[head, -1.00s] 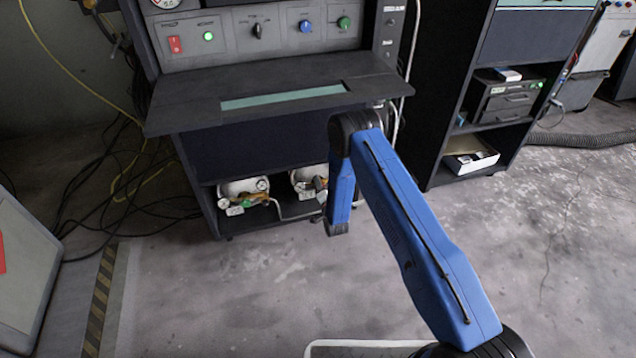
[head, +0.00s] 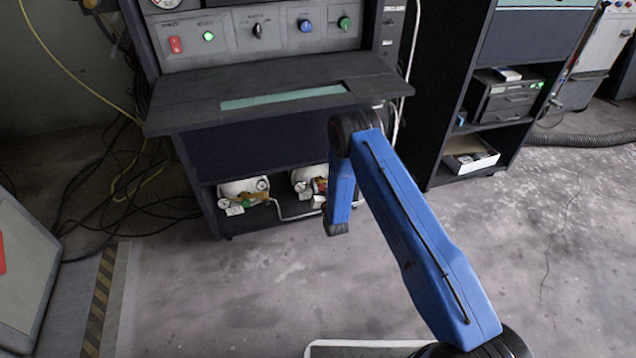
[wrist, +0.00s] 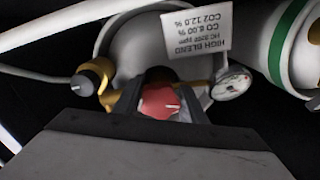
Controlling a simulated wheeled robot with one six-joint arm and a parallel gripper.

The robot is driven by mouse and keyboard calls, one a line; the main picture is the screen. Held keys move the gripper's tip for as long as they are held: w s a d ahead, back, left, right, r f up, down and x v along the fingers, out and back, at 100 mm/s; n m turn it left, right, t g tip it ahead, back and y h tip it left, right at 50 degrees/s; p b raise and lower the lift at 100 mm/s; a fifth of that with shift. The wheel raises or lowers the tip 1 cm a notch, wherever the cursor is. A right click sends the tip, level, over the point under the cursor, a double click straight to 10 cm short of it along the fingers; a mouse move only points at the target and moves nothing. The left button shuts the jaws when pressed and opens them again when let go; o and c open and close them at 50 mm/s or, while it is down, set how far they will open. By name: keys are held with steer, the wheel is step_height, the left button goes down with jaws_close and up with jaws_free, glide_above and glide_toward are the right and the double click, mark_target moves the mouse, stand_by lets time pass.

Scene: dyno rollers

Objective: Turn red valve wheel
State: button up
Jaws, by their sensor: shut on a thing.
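The red valve wheel (wrist: 159,103) shows in the wrist view, with a pale line on its face. It sits in front of a grey gas cylinder (wrist: 128,45) with a tag reading "HIGH BLEND", which appears upside down. My gripper (wrist: 158,88) has its dark fingers on both sides of the wheel and is shut on it. In the head view, my blue arm reaches down beside the right cylinder (head: 303,178) on the low shelf. My gripper cannot be made out clearly there.
A round gauge (wrist: 232,86) and a black knob on brass (wrist: 88,80) flank the wheel closely. The cabinet's dark worktop (head: 280,80) overhangs the shelf. The floor in front is clear.

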steer(key=shift+f+n, duration=0.1)
steer(key=shift+n, duration=0.6)
steer(key=o, duration=1.1)
steer(key=shift+c, duration=0.2)
steer(key=v, duration=1.7)
steer(key=shift+s, duration=0.2)
steer(key=shift+s+d, duration=0.1)
